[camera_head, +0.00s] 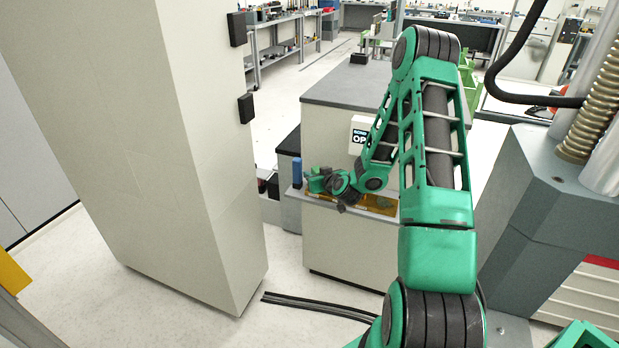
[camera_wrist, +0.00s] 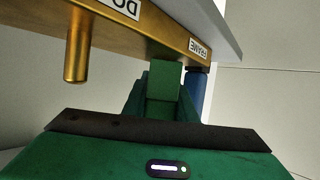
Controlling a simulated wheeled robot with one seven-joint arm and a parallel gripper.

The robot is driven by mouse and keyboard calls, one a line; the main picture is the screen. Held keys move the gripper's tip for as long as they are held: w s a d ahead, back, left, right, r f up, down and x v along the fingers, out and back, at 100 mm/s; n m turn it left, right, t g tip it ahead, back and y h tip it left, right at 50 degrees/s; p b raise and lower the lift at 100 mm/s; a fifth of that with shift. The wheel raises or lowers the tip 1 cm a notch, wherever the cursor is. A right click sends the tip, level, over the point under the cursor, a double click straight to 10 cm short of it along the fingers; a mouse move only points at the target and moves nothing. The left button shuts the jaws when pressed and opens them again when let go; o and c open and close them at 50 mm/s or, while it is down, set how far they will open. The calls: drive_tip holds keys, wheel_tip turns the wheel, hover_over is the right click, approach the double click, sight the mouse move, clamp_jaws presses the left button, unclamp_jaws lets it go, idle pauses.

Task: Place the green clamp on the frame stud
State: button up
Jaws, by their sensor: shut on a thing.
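My gripper (camera_head: 318,182) is at the left end of the gold rack (camera_head: 378,204) on the front of the grey-topped cabinet. In the wrist view its green body fills the bottom, and its fingers are shut on a green block, apparently the green clamp (camera_wrist: 165,82). The clamp is close to the gold rack (camera_wrist: 140,34), by the "FRAME" label (camera_wrist: 198,50), which appears upside down. I cannot tell whether the clamp touches the rack. The frame stud is not visible, perhaps behind the clamp. A bare gold stud (camera_wrist: 77,48) shows by another, cut-off label (camera_wrist: 122,7).
A blue upright thing (camera_head: 297,172) stands just left of my gripper; a blue cylinder (camera_wrist: 199,94) is close beside the clamp. A tall beige cabinet (camera_head: 190,150) stands at the left. A grey machine (camera_head: 555,220) stands at the right. The floor between is mostly clear, with dark cables (camera_head: 320,306).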

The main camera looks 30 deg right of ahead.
drive_tip(key=shift+f, duration=0.1)
drive_tip(key=o, duration=0.8)
